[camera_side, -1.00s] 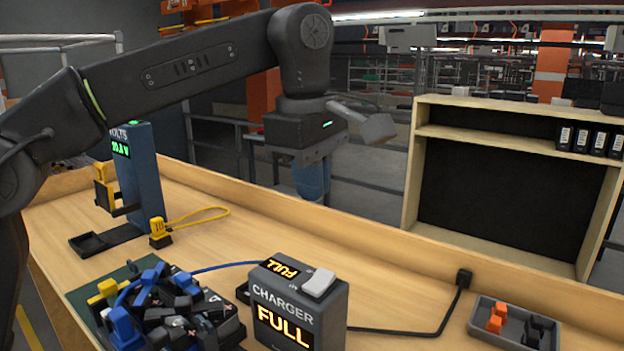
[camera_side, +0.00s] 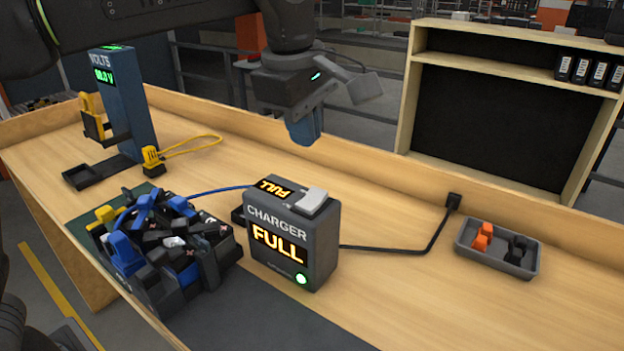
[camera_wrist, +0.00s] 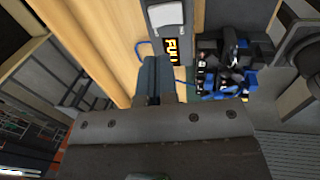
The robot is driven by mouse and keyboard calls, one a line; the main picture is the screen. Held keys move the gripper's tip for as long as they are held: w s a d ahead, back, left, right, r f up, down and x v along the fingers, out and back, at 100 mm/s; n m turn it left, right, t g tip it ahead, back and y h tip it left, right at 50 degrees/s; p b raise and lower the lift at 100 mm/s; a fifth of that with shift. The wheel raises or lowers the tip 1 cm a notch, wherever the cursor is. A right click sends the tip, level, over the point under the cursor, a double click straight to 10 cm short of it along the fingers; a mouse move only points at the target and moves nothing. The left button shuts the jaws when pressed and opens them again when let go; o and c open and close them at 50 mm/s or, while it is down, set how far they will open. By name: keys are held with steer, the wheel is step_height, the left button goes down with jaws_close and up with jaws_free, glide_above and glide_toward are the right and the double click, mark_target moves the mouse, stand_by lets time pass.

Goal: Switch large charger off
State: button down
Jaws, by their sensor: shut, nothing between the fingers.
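The charger (camera_side: 290,258) is a dark grey box on the bench. Its front and top displays read FULL in yellow, and a green light (camera_side: 301,279) glows low on its front. A light grey rocker switch (camera_side: 312,201) sits on its top right. In the wrist view the switch (camera_wrist: 166,15) and the top display (camera_wrist: 171,48) show at the top. My gripper (camera_side: 306,130) is shut and empty, with blue fingers pointing down. It hangs above and behind the charger, apart from it. The fingers also show in the wrist view (camera_wrist: 154,82).
Left of the charger lies a pile of dark battery packs and blue connectors (camera_side: 165,240). A voltmeter tower (camera_side: 130,105) stands at the back left. A grey tray (camera_side: 497,250) with orange and black connectors is at right. A black cable (camera_side: 400,247) crosses the bench.

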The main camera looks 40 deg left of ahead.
mark_target(314, 193)
steer(key=f, duration=0.3)
steer(key=w+f, duration=0.1)
steer(key=f, duration=0.5)
steer(key=shift+w+f, duration=0.1)
steer(key=shift+w, duration=0.3)
